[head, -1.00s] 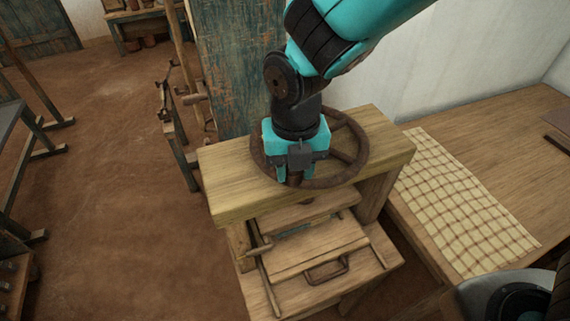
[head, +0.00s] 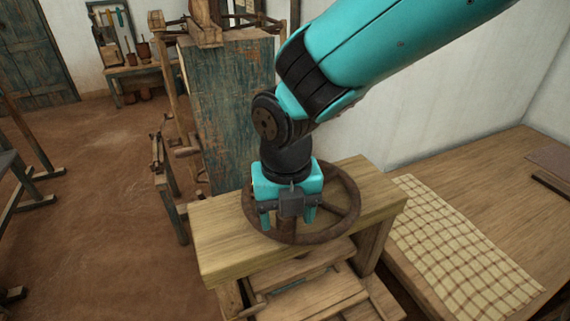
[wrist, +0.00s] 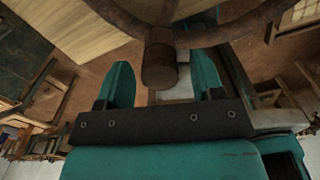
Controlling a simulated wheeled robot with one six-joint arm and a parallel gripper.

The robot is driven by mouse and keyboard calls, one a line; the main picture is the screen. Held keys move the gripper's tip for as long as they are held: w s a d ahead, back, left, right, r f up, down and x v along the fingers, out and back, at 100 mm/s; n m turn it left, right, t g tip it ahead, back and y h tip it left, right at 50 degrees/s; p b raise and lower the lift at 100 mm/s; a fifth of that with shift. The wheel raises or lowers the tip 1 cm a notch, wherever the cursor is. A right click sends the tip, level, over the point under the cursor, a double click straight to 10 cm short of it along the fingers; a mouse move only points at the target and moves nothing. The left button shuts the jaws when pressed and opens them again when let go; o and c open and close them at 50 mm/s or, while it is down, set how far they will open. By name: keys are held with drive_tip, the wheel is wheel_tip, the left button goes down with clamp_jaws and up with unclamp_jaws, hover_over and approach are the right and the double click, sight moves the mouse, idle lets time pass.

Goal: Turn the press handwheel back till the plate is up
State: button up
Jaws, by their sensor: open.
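The press handwheel (head: 350,195), a dark brown ring with spokes, lies flat above the press's pale wooden top beam (head: 222,238). Its rim also arcs across the top of the wrist view (wrist: 225,32). My gripper (head: 288,222) points down at the wheel's near left side. In the wrist view, its two teal fingers (wrist: 163,75) are open, one on each side of the wheel's round brown handle knob (wrist: 158,62), with gaps visible. A wooden board that seems to be the press plate (head: 305,262) shows below the beam. Its height is hard to judge, as the beam partly covers it.
A table (head: 487,150) with a checked cloth (head: 455,240) stands right of the press. A weathered blue-green wooden panel (head: 232,115) stands behind, close to my arm. Wooden frames stand at the left. The earthen floor (head: 110,190) between them is open.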

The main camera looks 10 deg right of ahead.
wheel_tip(320, 180, up, 15)
drive_tip(key=b, duration=0.1)
drive_tip(key=shift+b, duration=0.4)
drive_tip(key=s+d+f+m+y, duration=0.2)
drive_tip(key=s+d+m, duration=0.3)
drive_tip(key=m, duration=1)
drive_tip(key=s+d+f+m+y, duration=0.2)
drive_tip(key=s+d+f+m, duration=0.3)
drive_tip(key=m, duration=1)
drive_tip(key=shift+s+d+f+b, duration=0.25)
drive_tip(key=shift+s+d+b, duration=0.15)
drive_tip(key=shift+s+d, duration=0.35)
drive_tip(key=shift+a, duration=0.15)
